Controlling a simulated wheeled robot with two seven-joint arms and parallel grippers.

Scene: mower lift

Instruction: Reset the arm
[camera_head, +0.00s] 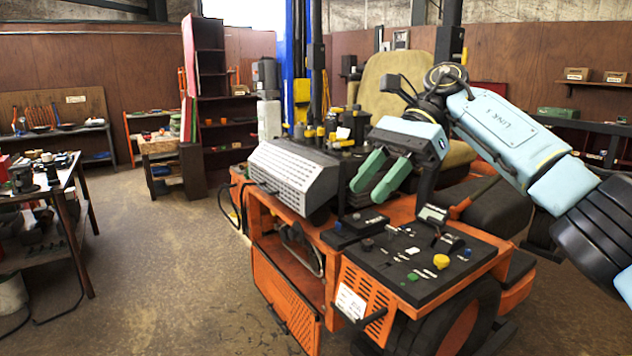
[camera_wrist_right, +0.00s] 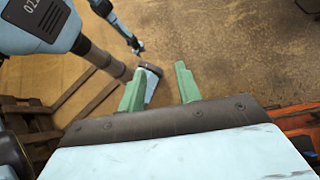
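My right gripper (camera_head: 369,192) comes in from the right on its pale blue arm and hangs above the orange mower lift (camera_head: 325,285). Its two green fingers point down and to the left, with a clear gap and nothing between them. In the right wrist view the same gripper (camera_wrist_right: 161,74) is open, with brown floor beyond the fingers. The fingers appear apart from the machine's black control panel (camera_head: 425,262). My left gripper does not show in the head view, and I cannot make it out among the pale blue parts in the right wrist view.
A grey perforated cover (camera_head: 295,172) and a beige seat (camera_head: 391,84) are close to the right gripper. A cluttered workbench (camera_head: 68,205) stands at the left, with shelves (camera_head: 222,110) behind. The floor (camera_head: 165,265) between bench and machine is clear.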

